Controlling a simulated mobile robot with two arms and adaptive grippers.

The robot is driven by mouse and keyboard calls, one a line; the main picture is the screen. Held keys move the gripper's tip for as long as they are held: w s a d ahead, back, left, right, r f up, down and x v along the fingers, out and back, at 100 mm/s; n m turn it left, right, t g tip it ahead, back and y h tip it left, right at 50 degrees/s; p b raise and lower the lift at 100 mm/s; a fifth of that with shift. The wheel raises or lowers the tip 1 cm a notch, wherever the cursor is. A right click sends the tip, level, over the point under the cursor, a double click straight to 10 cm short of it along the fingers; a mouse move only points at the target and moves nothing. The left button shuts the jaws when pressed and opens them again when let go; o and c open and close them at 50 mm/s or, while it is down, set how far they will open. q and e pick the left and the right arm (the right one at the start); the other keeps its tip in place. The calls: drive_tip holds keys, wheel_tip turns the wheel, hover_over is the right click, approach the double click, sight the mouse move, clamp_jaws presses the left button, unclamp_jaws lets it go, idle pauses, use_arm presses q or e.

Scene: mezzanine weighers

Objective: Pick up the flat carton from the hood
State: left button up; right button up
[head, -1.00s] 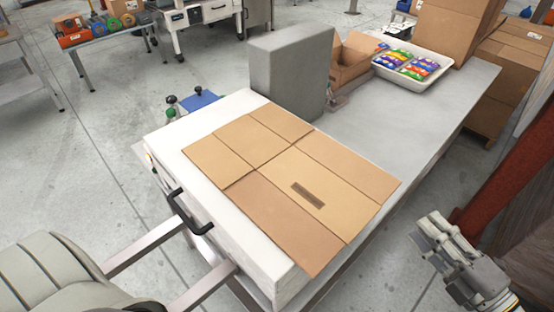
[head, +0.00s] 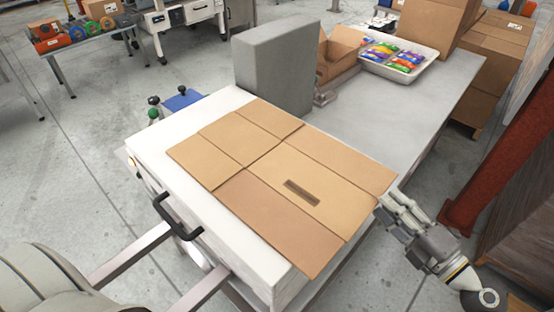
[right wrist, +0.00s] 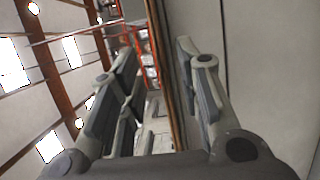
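The flat carton (head: 262,150) is a brown folded sheet with creased panels and a dark printed strip. It lies flat on the white hood (head: 190,133), its right side reaching the hood's right edge. My right gripper (head: 384,200) is at the carton's right corner, level with its edge. In the right wrist view the fingers of my right gripper (right wrist: 158,85) are apart, and a thin brown edge, apparently the carton (right wrist: 174,80), runs between them. I cannot tell whether they touch it. My left gripper is out of view.
A grey block-shaped housing (head: 272,70) stands behind the carton. A grey table (head: 385,118) beyond holds an open box (head: 338,55) and a white tray (head: 428,72) of colourful packets. A black handle (head: 178,215) sticks out at the hood's front. A red post (head: 500,150) stands at right.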

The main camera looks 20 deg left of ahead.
drive_tip(key=p+x, duration=0.1)
drive_tip(key=x, duration=0.4)
drive_tip(key=shift+w+d+p, duration=0.1)
drive_tip(key=shift+d+p, duration=0.05)
drive_tip(key=shift+p, duration=0.15)
drive_tip(key=shift+f, duration=0.1)
clamp_jaws()
